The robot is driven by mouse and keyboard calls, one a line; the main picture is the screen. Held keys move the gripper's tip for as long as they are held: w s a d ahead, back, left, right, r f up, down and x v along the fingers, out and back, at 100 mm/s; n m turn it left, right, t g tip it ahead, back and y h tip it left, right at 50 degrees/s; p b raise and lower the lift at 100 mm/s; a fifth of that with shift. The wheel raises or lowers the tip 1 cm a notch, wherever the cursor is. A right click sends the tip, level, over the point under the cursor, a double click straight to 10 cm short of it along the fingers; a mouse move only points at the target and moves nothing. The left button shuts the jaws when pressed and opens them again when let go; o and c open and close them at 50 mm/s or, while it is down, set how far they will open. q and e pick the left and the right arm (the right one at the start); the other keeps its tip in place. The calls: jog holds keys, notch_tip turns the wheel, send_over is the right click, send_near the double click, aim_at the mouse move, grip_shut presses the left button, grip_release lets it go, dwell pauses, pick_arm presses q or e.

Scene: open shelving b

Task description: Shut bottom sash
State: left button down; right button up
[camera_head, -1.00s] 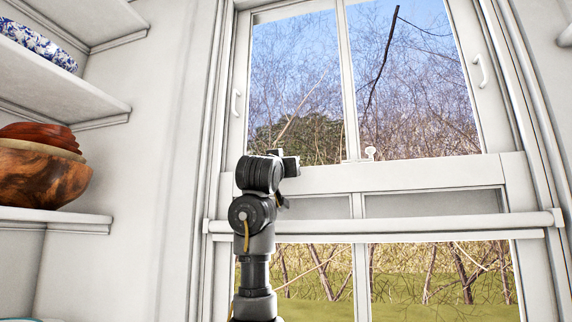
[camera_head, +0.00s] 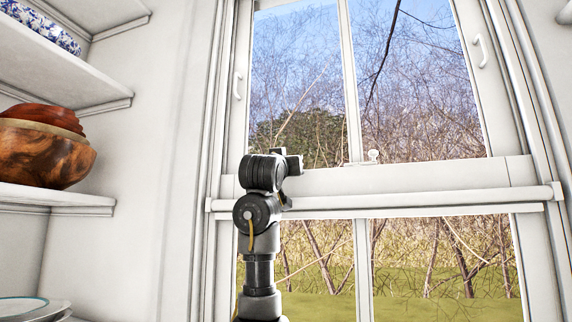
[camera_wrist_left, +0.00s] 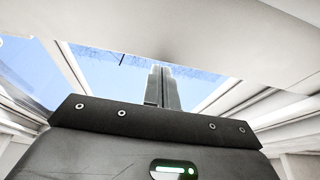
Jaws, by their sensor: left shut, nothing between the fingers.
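The window's broad white rail (camera_head: 420,177), with a small latch (camera_head: 374,156) on top, crosses the middle of the window. I take it as the top rail of the bottom sash. Its lower edge shows close above a white bar (camera_head: 420,200) that spans the frame; I cannot tell if they touch. Panes (camera_head: 440,265) show grass below. My left gripper (camera_head: 292,164) is at the left part of the rail, shut and empty; contact is unclear. In the left wrist view its fingers (camera_wrist_left: 162,88) are closed together before sky and white framing. My right gripper is not shown.
Handles sit on the left stile (camera_head: 238,87) and right stile (camera_head: 480,52). At left, shelves hold a wooden bowl (camera_head: 45,155), a blue-patterned dish (camera_head: 40,27) and plates (camera_head: 30,308). A wall (camera_head: 170,150) separates them from the window.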

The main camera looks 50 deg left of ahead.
pick_arm(q)
jog(key=s+d+b, duration=0.5)
jog(key=s+d, duration=0.1)
jog(key=s, duration=0.2)
jog(key=shift+s+f, duration=0.2)
jog(key=shift+f, duration=0.1)
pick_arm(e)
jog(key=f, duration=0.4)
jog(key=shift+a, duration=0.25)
pick_arm(q)
jog(key=shift+w, duration=0.1)
